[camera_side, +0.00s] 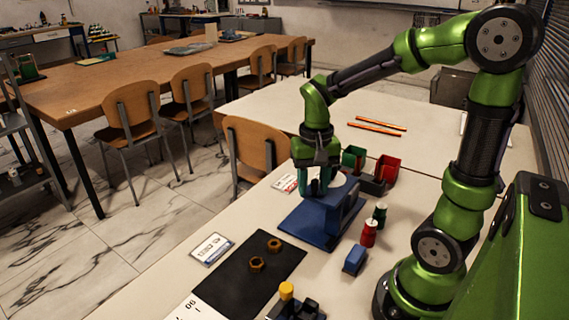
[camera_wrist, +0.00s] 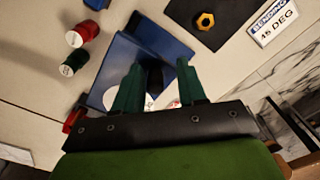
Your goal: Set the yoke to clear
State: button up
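A blue rig (camera_side: 306,228) with a flat base and an upright stands on the table; it also shows in the wrist view (camera_wrist: 172,48). My gripper (camera_side: 320,190) points down over the rig, close to its upright. In the wrist view its two green fingers (camera_wrist: 158,82) are spread apart. A dark part (camera_wrist: 153,78) of the rig shows between them, nearer the left finger, with a gap on the right. I cannot tell whether this part is the yoke, or whether a finger touches it. A pale round surface (camera_side: 340,181) shows behind the fingers. Any "clear" marking is not readable.
Red and green cylinders (camera_side: 369,233), a small blue block (camera_side: 355,260) and red and green bins (camera_side: 386,170) are near the rig. A black mat (camera_side: 232,284) holds two brass nuts. A sign (camera_wrist: 274,20) reads "BENDING 45 DEG". A yellow-topped fixture (camera_side: 287,291) stands in front.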

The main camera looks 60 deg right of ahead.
jog(key=shift+d+r, duration=0.1)
jog(key=shift+r, duration=0.3)
notch_tip(320, 180, up, 16)
dwell(0.4)
jog(key=s+a+f+n+t+y, duration=0.2)
jog(key=s+a+f+n+t, duration=0.2)
jog(key=a+f+t, duration=0.3)
jog(key=shift+s+a+f+n, duration=0.3)
jog(key=shift+a+n, duration=0.2)
jog(key=shift+a, duration=0.75)
dwell(0.5)
